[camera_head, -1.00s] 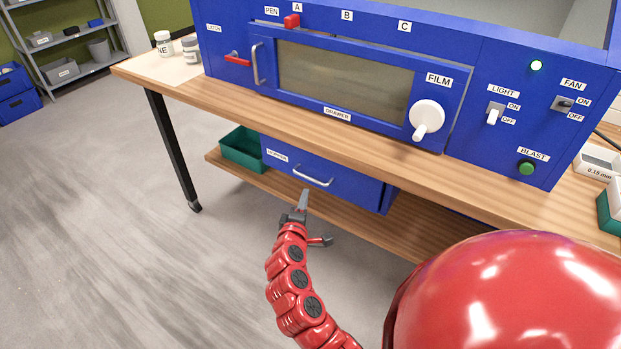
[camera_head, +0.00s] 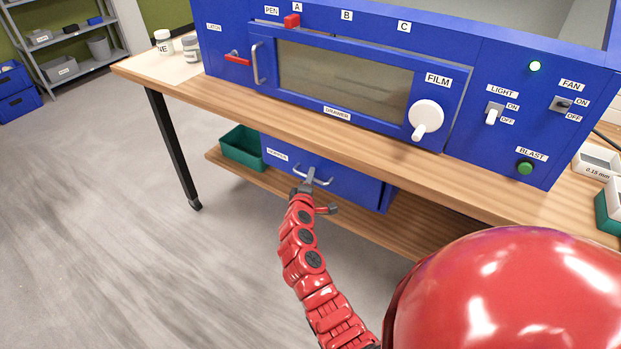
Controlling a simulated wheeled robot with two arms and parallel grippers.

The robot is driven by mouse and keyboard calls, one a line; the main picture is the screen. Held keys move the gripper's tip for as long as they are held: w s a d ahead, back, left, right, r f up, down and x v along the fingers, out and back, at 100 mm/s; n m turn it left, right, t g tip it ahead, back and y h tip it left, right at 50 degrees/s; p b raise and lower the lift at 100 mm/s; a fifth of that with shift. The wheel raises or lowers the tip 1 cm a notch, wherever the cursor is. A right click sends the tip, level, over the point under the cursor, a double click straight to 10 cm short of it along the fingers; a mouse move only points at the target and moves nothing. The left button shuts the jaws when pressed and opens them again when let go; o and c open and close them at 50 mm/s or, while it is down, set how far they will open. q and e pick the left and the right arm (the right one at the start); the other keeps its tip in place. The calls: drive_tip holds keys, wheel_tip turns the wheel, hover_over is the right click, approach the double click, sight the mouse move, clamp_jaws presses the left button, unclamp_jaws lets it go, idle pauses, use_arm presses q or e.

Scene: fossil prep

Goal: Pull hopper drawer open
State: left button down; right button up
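The hopper drawer (camera_head: 345,182) is a blue front with a small label and a silver bar handle (camera_head: 324,182). It sits under the tabletop and looks closed. My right gripper (camera_head: 310,174) is at the left-middle part of the handle, its grey finger end overlapping the bar in the picture. I cannot tell whether it touches the bar or grips it. The fingers are seen nearly in line, so their gap is hidden. My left gripper is out of view.
The wooden tabletop (camera_head: 260,110) overhangs the drawer, with a lower wooden shelf (camera_head: 375,232) beneath. A green bin (camera_head: 242,150) stands left of the drawer. The blue cabinet (camera_head: 480,75) with switches and a white knob (camera_head: 426,116) is above.

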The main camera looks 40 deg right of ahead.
clamp_jaws()
idle(1.3)
